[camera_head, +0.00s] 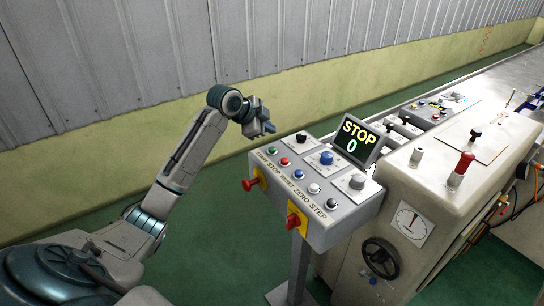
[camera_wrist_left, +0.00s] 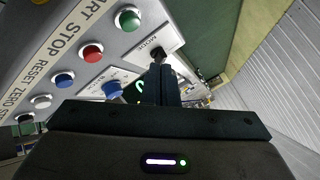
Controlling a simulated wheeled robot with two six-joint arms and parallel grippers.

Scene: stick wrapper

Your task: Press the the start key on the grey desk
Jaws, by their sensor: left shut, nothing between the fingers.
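The green start key (camera_head: 272,151) is the first in a row of round keys on the grey desk (camera_head: 345,225), above the printed word START. In the left wrist view the green key (camera_wrist_left: 127,19) is at the top, left of the fingers. My left gripper (camera_head: 268,127) is shut and empty. It is in the air above and behind the desk's left end, apart from the green key. In the left wrist view the shut fingers (camera_wrist_left: 160,75) overlap the view of a black knob (camera_wrist_left: 158,54). My right gripper is not in view.
The row continues with red (camera_head: 284,161), blue, white and dark keys. A blue knob (camera_head: 326,158) and a grey knob stand behind. Red knobs on yellow plates (camera_head: 297,221) stick out in front. A display (camera_head: 355,141) reads STOP 0. A large machine (camera_head: 450,170) stands right.

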